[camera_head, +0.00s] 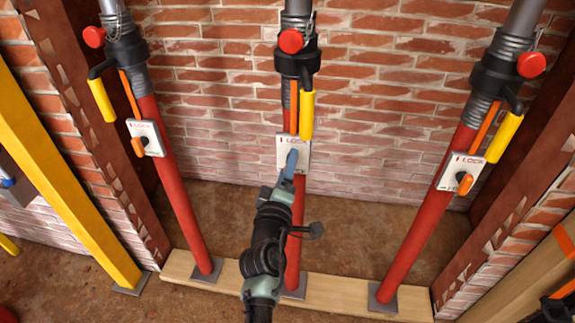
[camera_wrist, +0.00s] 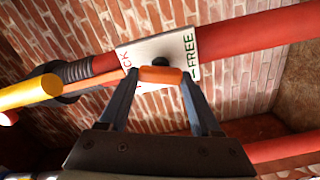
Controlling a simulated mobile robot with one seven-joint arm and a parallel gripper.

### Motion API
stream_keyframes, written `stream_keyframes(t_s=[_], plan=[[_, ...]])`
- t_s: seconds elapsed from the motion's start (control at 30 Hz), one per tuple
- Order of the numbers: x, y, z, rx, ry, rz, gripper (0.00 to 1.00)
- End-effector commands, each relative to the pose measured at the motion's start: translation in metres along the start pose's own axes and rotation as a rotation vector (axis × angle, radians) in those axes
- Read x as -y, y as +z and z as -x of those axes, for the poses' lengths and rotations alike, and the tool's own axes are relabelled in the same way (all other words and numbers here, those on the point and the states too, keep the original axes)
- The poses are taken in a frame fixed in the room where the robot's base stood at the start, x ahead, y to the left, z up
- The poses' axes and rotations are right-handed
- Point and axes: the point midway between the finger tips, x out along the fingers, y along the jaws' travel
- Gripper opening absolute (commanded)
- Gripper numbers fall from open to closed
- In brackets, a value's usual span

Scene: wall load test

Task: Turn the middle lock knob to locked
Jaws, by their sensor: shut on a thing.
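The middle lock plate (camera_head: 284,153) is a pale plate on the middle red prop (camera_head: 296,220). In the wrist view the plate (camera_wrist: 178,45) shows red LOCK lettering at its left end and green FREE lettering at its right end. The orange middle lock knob (camera_wrist: 161,75) sits on a black hub between the two labels. I cannot tell which label it points to. My gripper (camera_wrist: 160,78) has one finger at each end of the knob and is shut on it. In the head view my gripper (camera_head: 290,163) covers the knob.
Two similar red props stand at the sides, with a left orange knob (camera_head: 138,147) and a right orange knob (camera_head: 465,184). A yellow handle (camera_head: 307,115) hangs just above the middle plate. A wooden plank (camera_head: 335,299) lies under the props. A brick wall (camera_head: 390,90) stands behind.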

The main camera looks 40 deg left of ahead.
Motion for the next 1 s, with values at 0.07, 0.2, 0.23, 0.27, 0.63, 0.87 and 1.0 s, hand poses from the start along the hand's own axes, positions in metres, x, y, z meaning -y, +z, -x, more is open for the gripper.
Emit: stream_keyframes(t_s=[0.07, 0.2, 0.23, 0.27, 0.63, 0.87, 1.0], plan=[[0.0006, 0.0, 0.0003, 0.001, -0.003, 0.067, 0.09], [0.0013, 0.0007, 0.0002, 0.002, -0.003, 0.171, 0.09], [0.0014, 0.0007, 0.0002, 0.002, -0.003, 0.192, 0.09], [0.0017, 0.0007, 0.0002, 0.001, -0.003, 0.21, 0.09], [0.0026, 0.0008, 0.0003, 0.001, -0.002, 0.35, 0.09], [0.0029, 0.0009, 0.0002, 0.001, -0.003, 0.37, 0.09], [0.0029, 0.0009, 0.0002, 0.001, -0.002, 0.371, 0.09]])
